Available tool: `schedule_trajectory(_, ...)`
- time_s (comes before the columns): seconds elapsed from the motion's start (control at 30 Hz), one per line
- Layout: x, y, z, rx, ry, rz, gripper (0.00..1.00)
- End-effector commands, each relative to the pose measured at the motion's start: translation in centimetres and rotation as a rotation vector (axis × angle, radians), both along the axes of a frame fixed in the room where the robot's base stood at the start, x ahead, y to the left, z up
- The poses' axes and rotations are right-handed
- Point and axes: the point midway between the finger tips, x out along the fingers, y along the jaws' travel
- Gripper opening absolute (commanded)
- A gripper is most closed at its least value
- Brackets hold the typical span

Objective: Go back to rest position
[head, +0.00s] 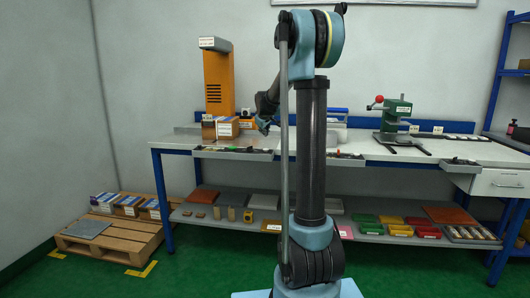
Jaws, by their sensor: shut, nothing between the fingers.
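My arm stands upright in the middle of the head view, with its upper joint near the top of the picture. The forearm runs down and away behind the upright link, towards the workbench (376,150). My gripper (263,127) is small and dark, just left of the upright link and over the back part of the bench. It is shut and holds nothing. It appears just right of a cardboard box (227,128) at the foot of an orange machine (218,82). Whether it touches anything there is hard to tell.
A green press (396,115) stands on the bench, right of my arm. The lower shelf (260,203) carries coloured bins and plates. A wooden pallet (112,242) with boxes lies at the left. A blue rack (497,85) stands at the right. Green floor is free in front.

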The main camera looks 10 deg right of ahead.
Motion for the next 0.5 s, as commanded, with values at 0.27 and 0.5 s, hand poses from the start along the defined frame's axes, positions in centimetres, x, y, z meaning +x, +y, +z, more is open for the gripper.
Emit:
schedule_trajectory(0.27, -0.04, 0.00, 0.81, 0.000, 0.000, 0.000, 0.00)
schedule_trajectory(0.5, -0.43, -0.04, 0.81, 0.003, 0.003, -0.003, 0.00)
